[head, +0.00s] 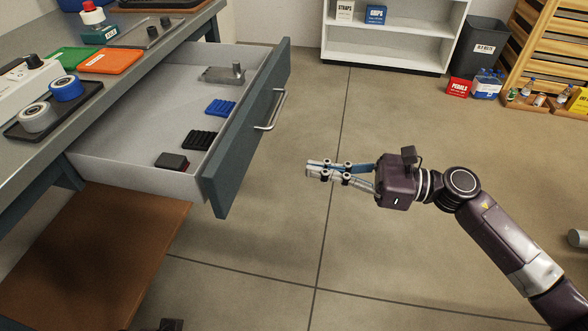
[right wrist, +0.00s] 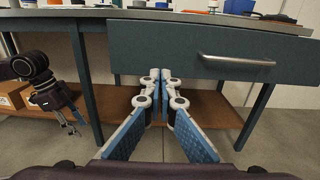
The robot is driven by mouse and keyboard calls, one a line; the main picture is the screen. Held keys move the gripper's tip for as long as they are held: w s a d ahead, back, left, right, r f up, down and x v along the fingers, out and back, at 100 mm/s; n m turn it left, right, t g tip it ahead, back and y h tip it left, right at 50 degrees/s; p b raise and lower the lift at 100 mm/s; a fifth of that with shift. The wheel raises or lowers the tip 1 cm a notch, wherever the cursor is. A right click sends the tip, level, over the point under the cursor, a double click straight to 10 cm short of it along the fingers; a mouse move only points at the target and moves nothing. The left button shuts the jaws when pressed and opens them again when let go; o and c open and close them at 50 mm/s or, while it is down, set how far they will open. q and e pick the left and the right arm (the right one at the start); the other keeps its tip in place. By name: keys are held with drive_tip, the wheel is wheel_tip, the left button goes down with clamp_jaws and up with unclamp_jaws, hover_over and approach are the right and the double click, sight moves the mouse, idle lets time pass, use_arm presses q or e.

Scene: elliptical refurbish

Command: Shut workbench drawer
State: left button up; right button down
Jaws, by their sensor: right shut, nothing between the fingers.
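The workbench drawer (head: 236,135) stands pulled out from under the bench top, with a grey-blue front and a silver bar handle (head: 272,110). The drawer front (right wrist: 275,50) also shows in the right wrist view, with its handle (right wrist: 237,60) to the right of my fingers. My right gripper (head: 310,169) is shut and empty. It is in front of the drawer, apart from it, with its fingers pointing toward the bench. My left gripper (right wrist: 74,122) shows small at the left of the right wrist view, beside the bench; its jaws are too small to judge.
The drawer holds a black block (head: 172,162), a black ribbed piece (head: 202,140), a blue ribbed piece (head: 221,107) and a grey metal part (head: 224,74). A brown lower shelf (head: 110,255) lies under the bench. Floor around my right gripper is clear.

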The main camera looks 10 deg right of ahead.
sight(242, 157)
use_arm(q)
drive_tip(key=x, duration=0.3)
drive_tip(key=p+x, duration=0.1)
drive_tip(key=shift+s+f, duration=0.25)
drive_tip(key=shift+f, duration=0.25)
use_arm(e)
drive_tip(key=x, duration=1.3)
drive_tip(key=shift+w+d, duration=0.1)
